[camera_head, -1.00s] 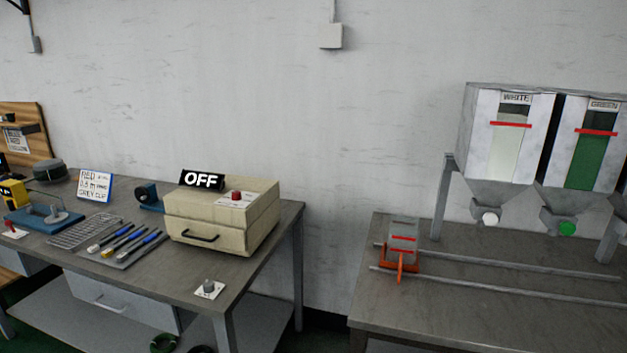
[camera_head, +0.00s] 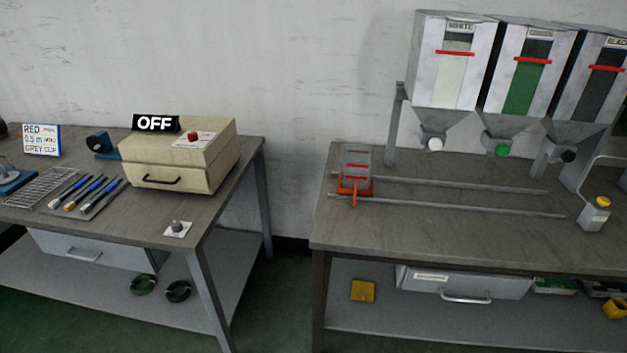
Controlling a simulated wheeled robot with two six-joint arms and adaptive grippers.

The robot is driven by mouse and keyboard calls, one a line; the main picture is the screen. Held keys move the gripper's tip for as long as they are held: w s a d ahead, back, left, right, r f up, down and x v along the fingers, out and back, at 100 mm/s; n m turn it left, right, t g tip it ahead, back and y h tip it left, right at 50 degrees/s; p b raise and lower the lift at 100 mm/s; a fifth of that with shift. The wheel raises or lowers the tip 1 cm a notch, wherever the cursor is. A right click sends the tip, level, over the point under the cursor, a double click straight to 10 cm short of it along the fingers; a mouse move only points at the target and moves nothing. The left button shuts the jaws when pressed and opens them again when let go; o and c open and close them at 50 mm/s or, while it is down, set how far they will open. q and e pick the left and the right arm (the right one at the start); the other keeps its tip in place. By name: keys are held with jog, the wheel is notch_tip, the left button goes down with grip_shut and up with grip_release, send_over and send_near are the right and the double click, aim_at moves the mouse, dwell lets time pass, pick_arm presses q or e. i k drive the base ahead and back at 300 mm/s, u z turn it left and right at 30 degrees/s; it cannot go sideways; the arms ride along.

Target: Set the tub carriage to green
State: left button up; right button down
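The tub carriage (camera_head: 354,188) is an orange frame on two rails at the left end of the right table. A clear tub (camera_head: 357,160) with red line marks sits in it. The green hopper (camera_head: 523,75) stands in the middle of the hoppers behind the rails, with a green knob (camera_head: 502,150) below it. The carriage is left of all the hoppers, well left of the green one. Neither of my grippers shows in the head view.
The white hopper (camera_head: 451,65) and black hopper (camera_head: 599,82) flank the green one. The rails (camera_head: 460,187) are clear right of the carriage. The left table (camera_head: 150,215) holds a beige box with an OFF sign (camera_head: 155,123). A floor gap separates the tables.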

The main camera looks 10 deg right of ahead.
aim_at(356, 184)
jog(key=z, duration=0.1)
jog(key=k, duration=0.25)
jog(key=u, duration=1.05)
jog(key=i, duration=1.1)
jog(key=z, duration=0.5)
jog(key=i, duration=0.95)
jog(key=z, duration=0.9)
